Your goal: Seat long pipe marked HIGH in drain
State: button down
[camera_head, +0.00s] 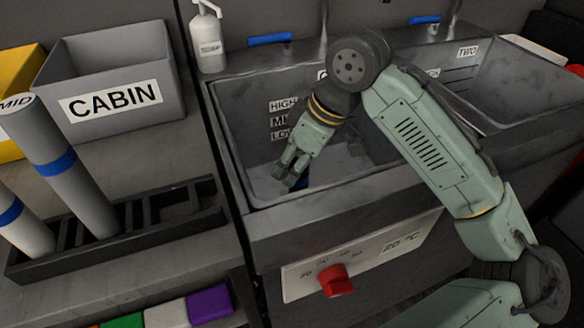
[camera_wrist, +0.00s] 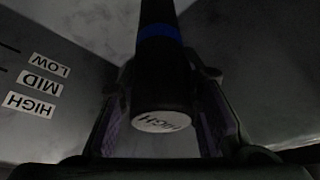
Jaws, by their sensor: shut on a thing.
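My gripper (camera_head: 292,167) reaches down into the left basin of the sink (camera_head: 240,130) in the head view. In the wrist view my gripper (camera_wrist: 165,115) is shut on a dark-looking pipe (camera_wrist: 160,75) with a blue band. The pipe's end cap reads HIGH and faces the wrist camera. In the head view only a small blue and dark bit of the pipe (camera_head: 301,183) shows beside the fingers. The drain is not visible, and I cannot tell whether the pipe's far end is in it.
A rack (camera_head: 120,235) left of the sink holds a grey pipe marked MID (camera_head: 70,165) and a shorter pipe (camera_head: 25,225). A CABIN bin (camera_head: 110,100) and a pump bottle (camera_head: 207,40) stand behind. A red knob (camera_head: 337,282) is on the sink front. LOW, MID, HIGH labels (camera_wrist: 30,88) mark the basin wall.

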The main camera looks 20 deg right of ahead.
jog(key=shift+f, duration=0.6)
jog(key=shift+f, duration=0.15)
jog(key=c, duration=1.2)
grip_release()
jog(key=v, duration=1.2)
jog(key=shift+r, duration=0.25)
